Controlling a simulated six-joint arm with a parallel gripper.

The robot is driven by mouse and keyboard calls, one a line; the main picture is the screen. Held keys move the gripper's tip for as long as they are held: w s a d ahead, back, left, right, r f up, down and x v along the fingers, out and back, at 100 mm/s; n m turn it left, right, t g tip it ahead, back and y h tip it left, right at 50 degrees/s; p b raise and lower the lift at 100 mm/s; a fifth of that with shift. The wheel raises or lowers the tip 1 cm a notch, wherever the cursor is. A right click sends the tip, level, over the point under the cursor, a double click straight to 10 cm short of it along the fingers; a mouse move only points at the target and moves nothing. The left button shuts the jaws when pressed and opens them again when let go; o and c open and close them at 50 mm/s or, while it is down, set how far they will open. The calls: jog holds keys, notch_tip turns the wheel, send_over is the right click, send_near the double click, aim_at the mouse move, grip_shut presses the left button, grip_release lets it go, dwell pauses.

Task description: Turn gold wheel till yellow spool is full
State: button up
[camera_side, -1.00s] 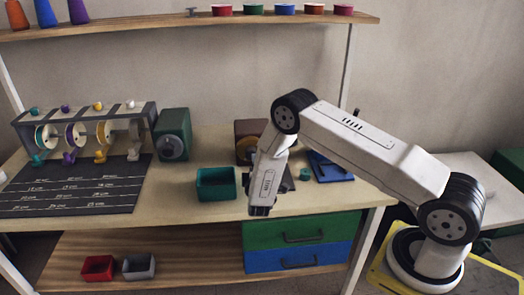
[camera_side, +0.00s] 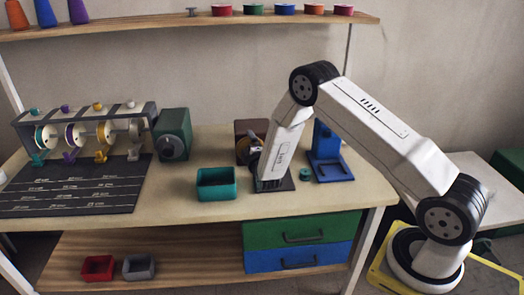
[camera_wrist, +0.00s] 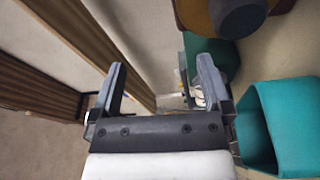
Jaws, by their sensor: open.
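The yellow spool (camera_side: 107,131) sits on the rack at the left in the side view, between the purple and white ones; how full it is, I cannot tell. A dark red-brown box (camera_side: 242,129) stands at the back middle, with the gold wheel on its front mostly hidden by my gripper. In the wrist view, a gold-brown round part (camera_wrist: 196,15) with a grey knob (camera_wrist: 238,16) shows at the top right, likely this wheel. My gripper (camera_wrist: 161,68) is open and empty, fingers apart, beside the wheel and not around it.
A teal bin (camera_side: 216,184) stands just in front of the box and shows close at right in the wrist view. A green box with a grey wheel (camera_side: 173,135) stands left. A blue stand (camera_side: 326,165) and small teal piece (camera_side: 305,174) are right.

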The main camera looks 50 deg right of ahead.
jog(key=d+n+t+y, duration=0.1)
jog(key=n+y, duration=0.1)
jog(key=y, duration=0.1)
jog(key=d+n+t+y, duration=0.1)
jog(key=d+n+y, duration=0.1)
jog(key=n+y, duration=0.1)
jog(key=w+d+r+n+t+y, duration=0.1)
jog(key=n+y, duration=0.2)
jog(key=y, duration=0.2)
jog(key=shift+d, duration=0.2)
jog(key=shift+s+d+f+n+g+y, duration=0.55)
jog(key=shift+s+f+n+y, duration=0.35)
jog(key=shift+f, duration=0.3)
jog(key=shift+s+d+f+n+g+y, duration=0.45)
jog(key=shift+s+f+n+y, duration=0.4)
jog(key=shift+f, duration=0.4)
jog(key=shift+s+d+f+n+g+y, duration=0.55)
jog(key=shift+s+f+n+y, duration=0.3)
jog(key=shift+f, duration=0.35)
jog(key=shift+w+a, duration=0.1)
jog(key=shift+w, duration=0.05)
jog(key=shift+x, duration=3.9)
